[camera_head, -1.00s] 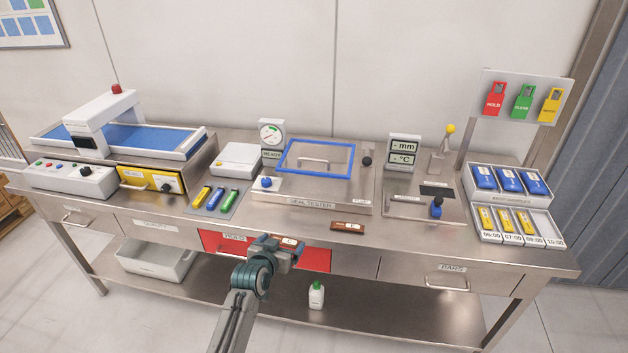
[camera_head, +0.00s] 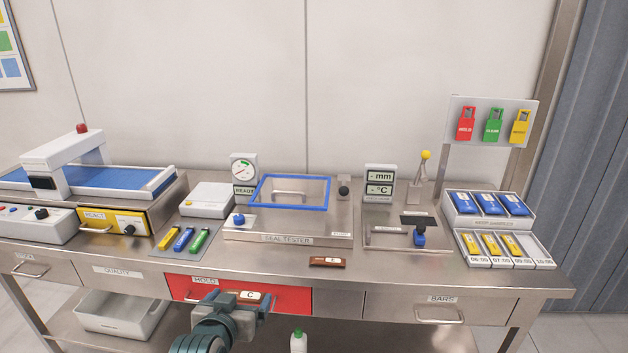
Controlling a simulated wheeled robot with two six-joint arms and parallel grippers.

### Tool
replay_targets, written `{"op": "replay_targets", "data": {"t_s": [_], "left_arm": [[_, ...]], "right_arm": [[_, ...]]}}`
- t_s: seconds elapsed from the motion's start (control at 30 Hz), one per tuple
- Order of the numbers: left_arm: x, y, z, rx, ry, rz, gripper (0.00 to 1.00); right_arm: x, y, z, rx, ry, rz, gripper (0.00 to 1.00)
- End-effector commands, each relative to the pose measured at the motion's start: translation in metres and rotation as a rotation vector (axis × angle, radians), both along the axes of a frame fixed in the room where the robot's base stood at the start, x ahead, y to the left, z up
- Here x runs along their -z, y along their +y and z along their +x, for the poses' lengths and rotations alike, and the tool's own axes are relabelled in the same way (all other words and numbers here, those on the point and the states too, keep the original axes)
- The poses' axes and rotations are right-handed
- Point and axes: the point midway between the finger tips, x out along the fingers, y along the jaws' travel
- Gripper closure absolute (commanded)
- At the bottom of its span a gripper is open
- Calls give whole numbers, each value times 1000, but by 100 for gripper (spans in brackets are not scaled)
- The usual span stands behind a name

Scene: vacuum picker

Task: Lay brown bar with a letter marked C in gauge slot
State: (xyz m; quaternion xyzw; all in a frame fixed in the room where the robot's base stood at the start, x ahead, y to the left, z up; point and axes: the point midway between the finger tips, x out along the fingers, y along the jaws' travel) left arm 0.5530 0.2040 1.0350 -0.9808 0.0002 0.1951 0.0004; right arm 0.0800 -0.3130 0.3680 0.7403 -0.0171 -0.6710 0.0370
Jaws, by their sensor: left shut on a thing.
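My left gripper (camera_head: 240,312) is at the bottom of the view, in front of the red HOLD drawer. It is shut on a brown bar (camera_head: 265,302) whose white label reads C. The bar is held clear of the table edge. The gauge (camera_head: 375,243) is a metal plate at the right of the table, with a dark piece and a blue knob on it and a mm/°C display (camera_head: 380,182) behind. Its slot is too small to make out. My right gripper is not in view.
A second brown bar (camera_head: 318,262), its letter looking like E, lies near the table's front edge. The seal tester (camera_head: 288,240) with a blue frame stands behind it. White trays (camera_head: 545,262) of packs and yellow bars stand right. The table front before the gauge is clear.

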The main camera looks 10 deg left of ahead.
Motion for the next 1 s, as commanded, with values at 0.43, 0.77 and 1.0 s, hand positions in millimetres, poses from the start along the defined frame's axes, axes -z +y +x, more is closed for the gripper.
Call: {"op": "replay_targets", "data": {"t_s": [0.43,0.77,1.0], "left_arm": [[25,-9,71,81,1,15,30],[69,3,122,106,0,4,30],[82,9,130,103,0,1,30]], "right_arm": [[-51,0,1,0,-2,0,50],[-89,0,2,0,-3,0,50],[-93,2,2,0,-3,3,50]]}}
